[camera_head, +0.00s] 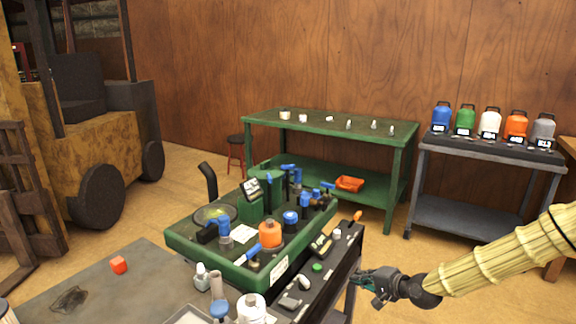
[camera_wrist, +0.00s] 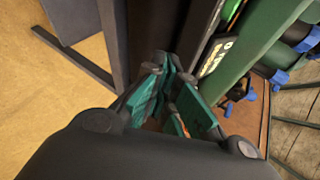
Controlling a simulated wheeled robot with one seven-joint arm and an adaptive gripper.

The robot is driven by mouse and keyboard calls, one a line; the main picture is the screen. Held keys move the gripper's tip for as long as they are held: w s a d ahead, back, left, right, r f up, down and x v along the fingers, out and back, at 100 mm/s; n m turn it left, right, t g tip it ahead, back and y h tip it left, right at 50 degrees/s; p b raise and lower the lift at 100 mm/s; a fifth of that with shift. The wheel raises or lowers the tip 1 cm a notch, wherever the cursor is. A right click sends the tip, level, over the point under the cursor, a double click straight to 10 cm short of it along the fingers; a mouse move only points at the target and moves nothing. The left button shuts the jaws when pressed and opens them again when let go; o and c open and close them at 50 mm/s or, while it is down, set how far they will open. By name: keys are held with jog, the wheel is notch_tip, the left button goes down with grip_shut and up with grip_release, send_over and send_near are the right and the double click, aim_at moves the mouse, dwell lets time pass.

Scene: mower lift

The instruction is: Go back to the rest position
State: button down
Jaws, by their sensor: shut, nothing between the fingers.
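My gripper (camera_head: 362,281) is at the end of my arm, which reaches in from the right in the head view. It is beside the right side of the dark bench (camera_head: 342,262), over the floor. In the wrist view my gripper (camera_wrist: 170,90) shows its teal fingers shut with nothing between them. The arm is wrapped in a yellowish ribbed cover. I cannot tell whether the fingers touch the bench edge.
A green tray (camera_head: 187,252) with blue-handled parts and an orange cap (camera_head: 270,233) stands left of my gripper. A green table (camera_head: 262,124) is behind, and a grey cart (camera_head: 460,153) with several colored jugs is at right. Floor between is clear.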

jog(key=s+a+f+n+g+h+p, duration=0.1)
jog(key=s+a+f+n+g, duration=0.1)
jog(key=s+f, duration=0.45)
jog(key=s+a+f+n+g+h+p, duration=0.1)
jog(key=s+a+f+g+p, duration=0.2)
jog(key=s, duration=0.7)
jog(key=s+a+f+n+g, duration=0.1)
jog(key=s+a+f+n, duration=0.1)
jog(key=s+f, duration=0.5)
jog(key=s+d+n+g+h+p, duration=0.2)
jog(key=s, duration=1)
jog(key=s+d+f+n+g+h+p, duration=0.1)
jog(key=s+d+n+g+h+p, duration=0.1)
jog(key=s, duration=1.1)
jog(key=shift+s+d+n+h, duration=0.25)
jog(key=shift+d+n+h, duration=0.15)
jog(key=shift+d+n, duration=0.25)
